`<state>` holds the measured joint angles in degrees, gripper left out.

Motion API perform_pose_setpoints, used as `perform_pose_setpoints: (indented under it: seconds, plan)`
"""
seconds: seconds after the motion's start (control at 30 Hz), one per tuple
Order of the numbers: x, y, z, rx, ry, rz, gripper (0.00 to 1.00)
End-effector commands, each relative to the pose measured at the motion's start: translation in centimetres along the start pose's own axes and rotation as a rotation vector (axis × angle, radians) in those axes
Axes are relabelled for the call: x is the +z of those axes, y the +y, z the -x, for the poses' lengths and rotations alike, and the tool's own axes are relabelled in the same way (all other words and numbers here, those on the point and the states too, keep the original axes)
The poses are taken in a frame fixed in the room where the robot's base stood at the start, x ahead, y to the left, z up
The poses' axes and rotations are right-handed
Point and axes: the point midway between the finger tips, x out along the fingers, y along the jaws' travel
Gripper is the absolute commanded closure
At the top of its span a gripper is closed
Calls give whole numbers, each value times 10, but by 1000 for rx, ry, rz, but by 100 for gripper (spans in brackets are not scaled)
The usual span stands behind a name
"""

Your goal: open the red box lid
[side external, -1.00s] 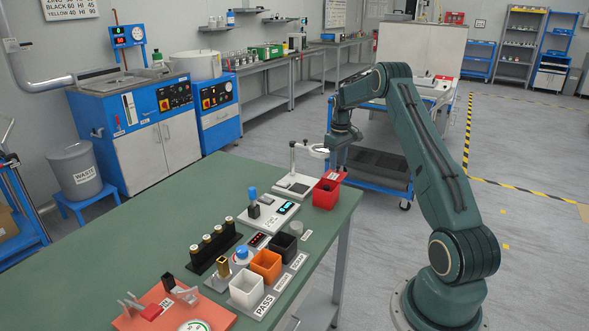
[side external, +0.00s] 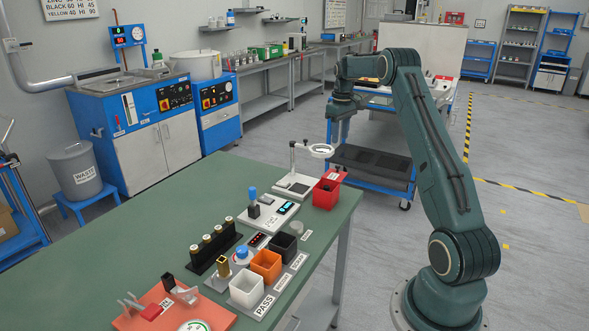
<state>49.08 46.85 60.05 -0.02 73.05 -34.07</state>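The red box (side external: 325,197) stands at the far right corner of the green table. The inside of the box is not visible.
A stand with a ring magnifier (side external: 320,150) is just left of the box. White, orange and dark bins (side external: 248,289) and a black rack (side external: 214,251) stand nearer on the green table (side external: 150,228). The table's left part is clear. A blue cart (side external: 372,185) stands behind.

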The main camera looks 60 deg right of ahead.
Motion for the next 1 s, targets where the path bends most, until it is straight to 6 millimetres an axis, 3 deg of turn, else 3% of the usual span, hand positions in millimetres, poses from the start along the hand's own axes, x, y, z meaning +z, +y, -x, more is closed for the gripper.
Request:
perform_pose_setpoints:
  seconds: [0.1,0.3,0.8,1.0]
  plan:
    - [0,0,18,2,3,0,61]
    - [0,0,34,1,2,0,61]
    - [0,-1,39,1,2,1,61]
    - [-2,-19,53,9,14,12,61]
